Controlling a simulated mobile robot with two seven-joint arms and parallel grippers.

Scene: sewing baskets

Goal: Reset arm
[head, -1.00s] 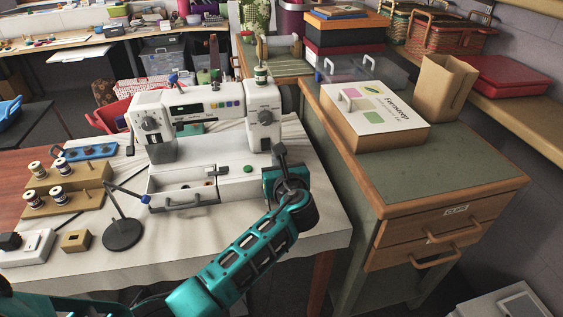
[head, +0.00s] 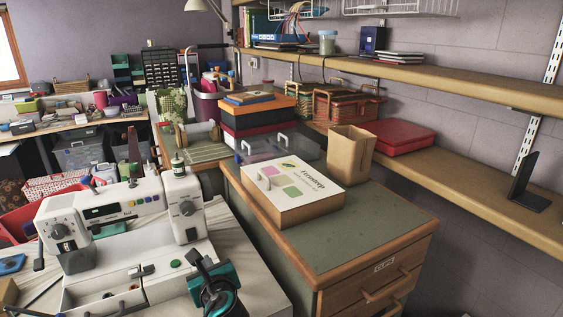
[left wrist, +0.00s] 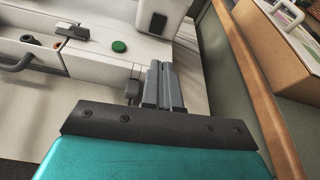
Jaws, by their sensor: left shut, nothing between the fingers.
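My left gripper (head: 201,262) is low in the head view, beside the right end of the white sewing machine (head: 119,212). In the left wrist view its fingers (left wrist: 163,88) are closed together with nothing between them, over the white cloth near the machine's base. A green round button (left wrist: 119,46) on the machine base lies just left of the fingers there. I cannot tell whether the fingers touch the machine. My right gripper is not in either view.
A wooden-sided box with a white lid (head: 292,191) stands on the green-topped cabinet (head: 350,235) to the right. A paper bag (head: 348,154) and a red case (head: 398,137) are behind it. Wooden shelves (head: 460,180) line the right wall. The cabinet's front top is clear.

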